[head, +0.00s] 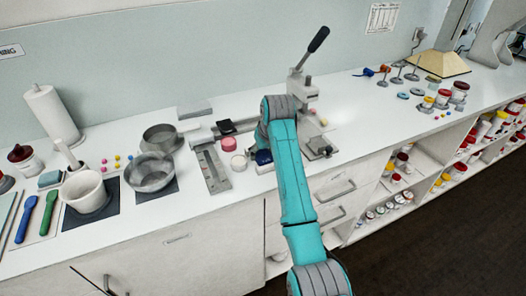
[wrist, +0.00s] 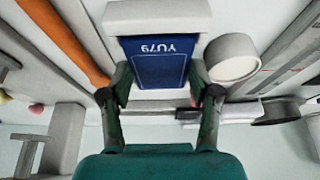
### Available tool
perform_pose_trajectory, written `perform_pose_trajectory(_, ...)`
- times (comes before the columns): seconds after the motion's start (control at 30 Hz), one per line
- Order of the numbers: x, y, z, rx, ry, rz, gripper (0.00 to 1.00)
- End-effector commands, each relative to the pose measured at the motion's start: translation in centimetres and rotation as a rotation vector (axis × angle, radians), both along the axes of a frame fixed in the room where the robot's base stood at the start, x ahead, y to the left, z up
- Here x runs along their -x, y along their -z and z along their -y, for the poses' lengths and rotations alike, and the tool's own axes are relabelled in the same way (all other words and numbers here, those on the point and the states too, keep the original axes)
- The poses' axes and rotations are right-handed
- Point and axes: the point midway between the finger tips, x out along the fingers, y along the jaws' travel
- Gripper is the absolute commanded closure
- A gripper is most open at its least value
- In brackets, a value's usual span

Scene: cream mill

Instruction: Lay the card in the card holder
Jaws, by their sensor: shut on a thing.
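My gripper (wrist: 159,82) is shut on a dark blue card (wrist: 158,66), one finger at each side edge. The card bears pale lettering, "YU79", upside down in the wrist view. A pale grey block (wrist: 156,16) lies right at the card's far edge from my palm. It looks like the card holder, but I cannot tell whether the card touches it or is in it. In the head view a bit of the blue card (head: 263,157) shows beside my teal arm, low over the counter. My arm hides the fingers and most of the block there.
A white round jar (wrist: 231,58) stands close beside the card; it also shows in the head view (head: 238,163). An orange strip (wrist: 68,42) runs on the other side. A lever press (head: 306,90) stands behind right. Metal bowls (head: 152,172) stand to the left.

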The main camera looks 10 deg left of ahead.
Motion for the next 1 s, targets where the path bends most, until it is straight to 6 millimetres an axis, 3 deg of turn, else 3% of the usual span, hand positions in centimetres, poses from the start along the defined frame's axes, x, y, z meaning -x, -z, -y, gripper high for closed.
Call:
perform_pose_trajectory(0.03,0.0,0.0,0.0,0.0,0.0,0.0,0.34)
perform_pose_trajectory(0.13,0.0,0.0,0.0,0.0,0.0,0.0,0.09)
perform_pose_trajectory(0.57,0.1,-0.6,0.1,-0.001,0.0,0.001,0.09)
perform_pose_trajectory(1.0,2.6,-7.8,1.8,-0.001,0.0,0.004,0.09)
